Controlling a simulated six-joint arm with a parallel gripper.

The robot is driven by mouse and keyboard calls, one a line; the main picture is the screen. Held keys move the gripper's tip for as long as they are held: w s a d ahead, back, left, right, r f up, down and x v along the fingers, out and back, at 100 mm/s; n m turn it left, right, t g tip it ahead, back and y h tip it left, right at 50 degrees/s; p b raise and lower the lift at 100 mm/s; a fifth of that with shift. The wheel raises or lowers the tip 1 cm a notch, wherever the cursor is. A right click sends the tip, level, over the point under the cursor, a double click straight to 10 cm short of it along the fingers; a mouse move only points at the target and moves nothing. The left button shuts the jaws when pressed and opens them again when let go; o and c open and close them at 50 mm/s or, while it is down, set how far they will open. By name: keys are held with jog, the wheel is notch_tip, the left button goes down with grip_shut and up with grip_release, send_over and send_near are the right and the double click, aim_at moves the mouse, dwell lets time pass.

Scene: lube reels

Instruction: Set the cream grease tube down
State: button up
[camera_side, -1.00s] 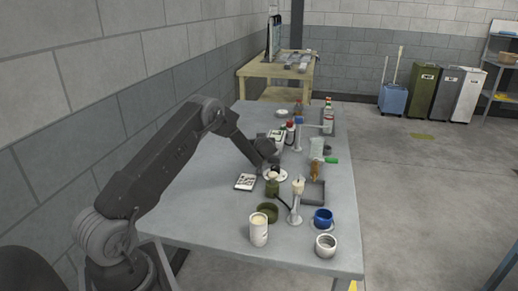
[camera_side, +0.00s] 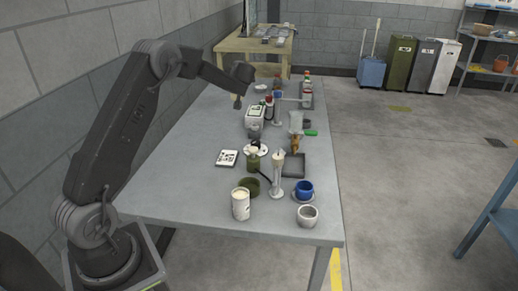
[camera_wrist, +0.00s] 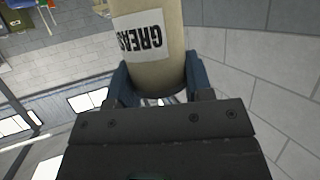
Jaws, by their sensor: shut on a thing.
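In the wrist view the cream grease tube (camera_wrist: 150,50), with a white label reading GREAS and the rest cut off, is held between the two blue-grey fingers of my gripper (camera_wrist: 160,82). The tube's far end runs out of the top of the picture. In the side view my gripper (camera_side: 239,101) is raised above the far left part of the grey table (camera_side: 190,180). The tube cannot be made out there, being small or hidden by the wrist.
A white box-like device (camera_side: 254,116), bottles and a stand are in the table's middle and back. A white card (camera_side: 227,158), candle-like jar (camera_side: 241,205), blue cup (camera_side: 304,190), white cup (camera_side: 307,215) and dark tray (camera_side: 293,165) are nearer. The left strip is clear.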

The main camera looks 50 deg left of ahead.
notch_tip(320, 180, up, 5)
jog(key=s+d+m+t, duration=0.2)
jog(key=d, duration=3)
jog(key=s+d+t+h, duration=0.1)
jog(key=s+d+h, duration=0.1)
jog(key=s+d, duration=1)
jog(key=s+d+m+t, duration=0.1)
jog(key=s+d+m, duration=0.1)
jog(key=s+d, duration=0.9)
notch_tip(320, 180, down, 22)
jog(key=s+a, duration=0.2)
jog(key=s, duration=0.1)
jog(key=shift+h, duration=0.4)
jog(key=w+a, duration=1.2)
jog(key=shift+w+a+f, duration=0.1)
jog(key=shift+w+a, duration=0.15)
jog(key=shift+w, duration=0.15)
jog(key=shift+d+f, duration=0.1)
jog(key=shift+f, duration=0.2)
jog(key=shift+f, duration=0.1)
